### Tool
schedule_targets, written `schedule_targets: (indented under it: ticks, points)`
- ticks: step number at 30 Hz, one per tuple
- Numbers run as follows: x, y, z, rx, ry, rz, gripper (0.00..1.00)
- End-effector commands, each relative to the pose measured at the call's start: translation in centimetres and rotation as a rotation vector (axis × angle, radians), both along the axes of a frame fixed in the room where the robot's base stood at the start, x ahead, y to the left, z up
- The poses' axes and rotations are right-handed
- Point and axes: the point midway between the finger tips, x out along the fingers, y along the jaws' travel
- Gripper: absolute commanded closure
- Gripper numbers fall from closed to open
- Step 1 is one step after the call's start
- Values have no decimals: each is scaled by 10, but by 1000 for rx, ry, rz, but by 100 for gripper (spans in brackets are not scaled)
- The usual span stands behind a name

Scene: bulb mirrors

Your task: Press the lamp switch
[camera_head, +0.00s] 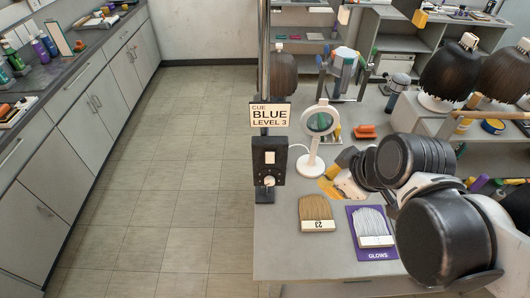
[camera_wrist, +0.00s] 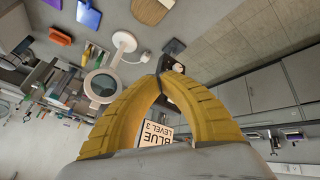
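A black upright switch box (camera_head: 267,157) with a pale switch (camera_head: 270,158) and a round pale knob (camera_head: 270,181) stands at the bench's left edge. A white round lamp (camera_head: 322,122) on a stand is just right of it, joined by a white cable. My gripper (camera_head: 333,174) is to the right of the box, apart from it, low over the bench. In the wrist view my yellow fingers (camera_wrist: 159,75) meet at their tips, with nothing visible between the tips. The switch box (camera_wrist: 173,48) shows just beyond the tips, partly hidden. The lamp (camera_wrist: 103,84) is left of the fingers.
A sign reading "CUE BLUE LEVEL 3" (camera_head: 270,115) sits above the box, by a vertical pole (camera_head: 264,50). A tan hair swatch (camera_head: 317,213) and a purple "GLOWS" card (camera_head: 373,232) lie in front. Wigs (camera_head: 450,72) stand at the right. The floor (camera_head: 170,170) left is clear.

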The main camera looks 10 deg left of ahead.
Motion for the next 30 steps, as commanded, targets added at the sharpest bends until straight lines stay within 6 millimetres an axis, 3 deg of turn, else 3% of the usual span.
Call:
schedule_targets:
  ticks: [3,9,23,30]
  points:
    - [2,45,10,-52,-45,262,100]
    - [-2,85,9,-98,-103,518,100]
    - [-2,92,5,-108,-117,563,100]
    - [8,106,-22,-108,-116,563,100]
